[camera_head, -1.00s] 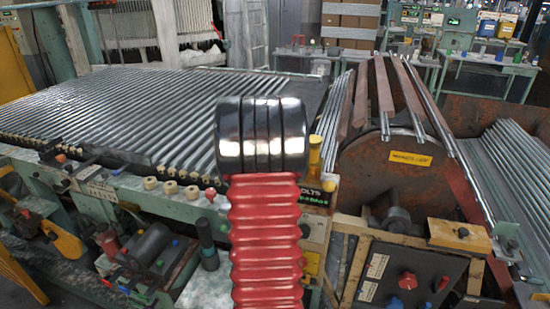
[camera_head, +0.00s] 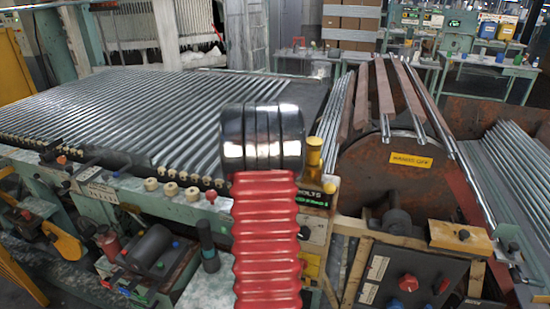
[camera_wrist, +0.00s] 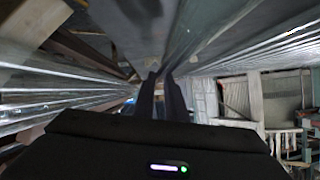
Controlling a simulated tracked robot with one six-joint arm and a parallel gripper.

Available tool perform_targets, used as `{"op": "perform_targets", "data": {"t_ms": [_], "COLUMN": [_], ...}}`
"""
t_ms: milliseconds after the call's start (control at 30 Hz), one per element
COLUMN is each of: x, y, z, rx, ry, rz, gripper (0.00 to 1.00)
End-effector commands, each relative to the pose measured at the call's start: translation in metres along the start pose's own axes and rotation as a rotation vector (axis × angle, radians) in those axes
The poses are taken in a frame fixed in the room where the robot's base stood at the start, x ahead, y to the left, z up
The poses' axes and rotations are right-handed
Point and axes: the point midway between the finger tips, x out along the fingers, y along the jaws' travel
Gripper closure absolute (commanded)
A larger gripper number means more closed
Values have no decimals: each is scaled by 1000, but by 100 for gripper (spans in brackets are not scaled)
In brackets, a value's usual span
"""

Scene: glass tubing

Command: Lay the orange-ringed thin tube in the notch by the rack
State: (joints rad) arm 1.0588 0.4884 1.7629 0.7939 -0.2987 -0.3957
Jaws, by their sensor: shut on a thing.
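In the wrist view my gripper (camera_wrist: 160,76) shows as two dark fingers close together, shut on a thin tube. The tube is hard to make out against the pale glassy streaks around the fingertips, and I see no orange ring on it. In the head view the gripper is hidden behind my own red ribbed and chrome arm parts. A long green-framed rack (camera_head: 97,180) on the left bears many parallel glass tubes (camera_head: 130,110). I cannot make out the notch in either view.
A rusty drum (camera_head: 365,180) with a yellow label stands right of centre, with rails and tubes above it. More tubes (camera_head: 515,165) lie at the far right. A control panel (camera_head: 400,280) with knobs is at the front. Benches (camera_head: 490,68) stand at the back.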

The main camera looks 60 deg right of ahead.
Motion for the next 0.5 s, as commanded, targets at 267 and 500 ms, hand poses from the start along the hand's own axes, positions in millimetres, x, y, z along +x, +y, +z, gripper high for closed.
{"op": "perform_targets", "data": {"t_ms": [267, 500], "x": [14, 17], "y": [8, 9], "z": [29, 35], "rx": [-2, -1], "ry": [-4, 0], "rz": [1, -2], "gripper": [100, 100]}}
